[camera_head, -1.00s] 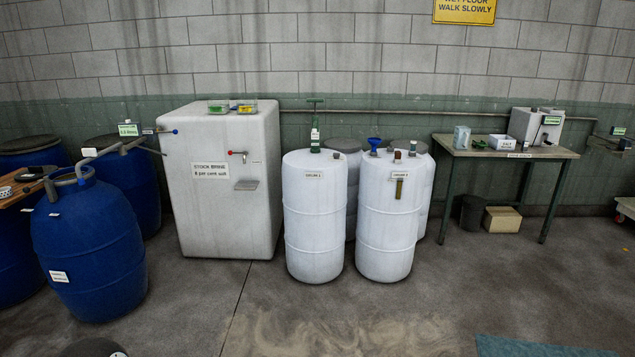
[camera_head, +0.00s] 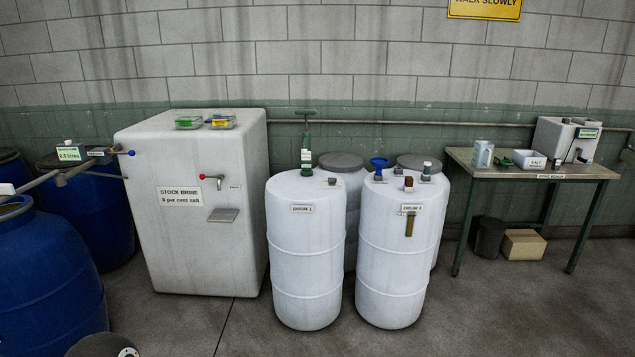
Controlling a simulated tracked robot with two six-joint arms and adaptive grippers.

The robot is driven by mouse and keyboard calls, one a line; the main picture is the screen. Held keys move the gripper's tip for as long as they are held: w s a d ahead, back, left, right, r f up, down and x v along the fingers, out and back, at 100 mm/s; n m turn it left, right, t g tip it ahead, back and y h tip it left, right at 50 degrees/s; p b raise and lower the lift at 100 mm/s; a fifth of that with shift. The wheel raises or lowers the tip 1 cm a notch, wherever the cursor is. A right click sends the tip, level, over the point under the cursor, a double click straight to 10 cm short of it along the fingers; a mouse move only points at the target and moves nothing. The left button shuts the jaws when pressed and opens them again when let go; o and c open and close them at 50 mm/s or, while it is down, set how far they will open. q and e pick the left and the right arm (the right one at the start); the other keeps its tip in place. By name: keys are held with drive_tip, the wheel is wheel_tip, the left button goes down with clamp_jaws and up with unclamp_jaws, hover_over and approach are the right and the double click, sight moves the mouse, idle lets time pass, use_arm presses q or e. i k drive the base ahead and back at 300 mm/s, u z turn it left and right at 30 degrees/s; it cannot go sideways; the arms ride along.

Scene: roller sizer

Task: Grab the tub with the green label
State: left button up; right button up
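A small clear tub with a green label (camera_head: 188,123) sits on top of the white stock brine tank (camera_head: 182,250), near the middle of its top. Another small clear tub with a yellow label (camera_head: 221,122) stands just right of it, with a narrow gap between them. Neither of my grippers shows in the head view.
Two white drums (camera_head: 306,255) (camera_head: 392,260) stand right of the tank, with a green-handled pump (camera_head: 306,150) rising from the left one. Blue barrels (camera_head: 45,285) crowd the left. A table (camera_head: 580,171) stands right. Floor before the tank is clear.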

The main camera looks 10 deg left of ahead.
sight(184, 119)
drive_tip(key=u, duration=0.15)
drive_tip(key=i, duration=1.35)
drive_tip(key=u, duration=0.65)
drive_tip(key=i, duration=1.45)
drive_tip(key=u, duration=0.7)
drive_tip(key=i, duration=0.85)
drive_tip(key=u, duration=0.3)
